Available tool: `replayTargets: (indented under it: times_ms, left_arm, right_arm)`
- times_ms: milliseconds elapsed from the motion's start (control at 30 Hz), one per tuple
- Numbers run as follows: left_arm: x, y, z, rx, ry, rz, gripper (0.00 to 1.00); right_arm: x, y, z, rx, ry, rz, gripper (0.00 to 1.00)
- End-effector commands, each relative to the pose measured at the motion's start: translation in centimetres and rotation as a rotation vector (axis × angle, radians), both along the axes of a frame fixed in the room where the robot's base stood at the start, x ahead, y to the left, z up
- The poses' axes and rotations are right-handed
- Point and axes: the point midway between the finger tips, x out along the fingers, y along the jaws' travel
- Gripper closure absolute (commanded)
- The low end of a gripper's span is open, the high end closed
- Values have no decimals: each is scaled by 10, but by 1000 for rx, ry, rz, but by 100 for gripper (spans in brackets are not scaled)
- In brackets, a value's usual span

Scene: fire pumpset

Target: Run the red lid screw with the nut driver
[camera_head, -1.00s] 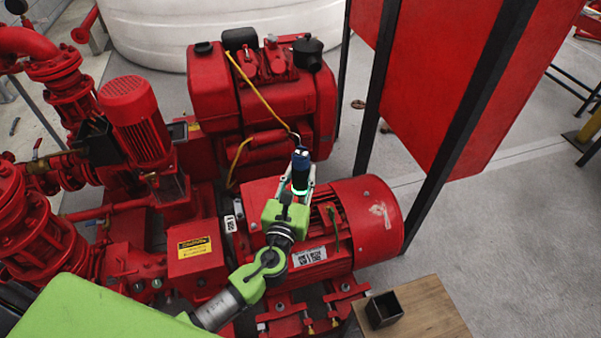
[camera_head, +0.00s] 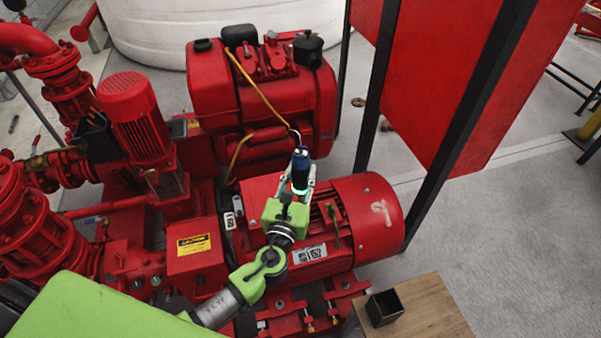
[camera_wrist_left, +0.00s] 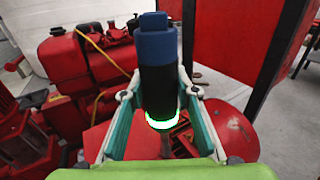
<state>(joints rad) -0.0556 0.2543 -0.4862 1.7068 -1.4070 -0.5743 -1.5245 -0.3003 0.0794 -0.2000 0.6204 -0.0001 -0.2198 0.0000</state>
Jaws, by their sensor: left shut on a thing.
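The nut driver (camera_head: 300,172) is an upright tool with a blue top, a dark body and a glowing green ring near its lower end. It also shows in the left wrist view (camera_wrist_left: 157,75). My left gripper (camera_head: 302,188) is shut on it, with one finger on each side in the left wrist view (camera_wrist_left: 158,100). The driver stands over the top of the red motor (camera_head: 368,215). Its lower tip and the lid screw are hidden or too small to tell, so I cannot tell whether they touch. My right gripper is not in view.
A red engine (camera_head: 262,95) stands behind the motor, with a yellow cable (camera_head: 248,80). A red panel on black posts (camera_head: 450,70) stands at the right. A small dark box (camera_head: 384,308) sits on a wooden table (camera_head: 432,310). Red pipes and pumps fill the left.

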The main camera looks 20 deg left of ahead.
Motion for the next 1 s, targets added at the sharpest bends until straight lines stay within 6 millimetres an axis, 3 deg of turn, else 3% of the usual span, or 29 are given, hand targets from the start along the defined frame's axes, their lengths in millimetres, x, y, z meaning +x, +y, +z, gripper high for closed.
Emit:
replayTargets:
  times_ms: [1000]
  left_arm:
    - [1,0,-9,0,-4,0,97]
  right_arm:
    - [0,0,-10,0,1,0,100]
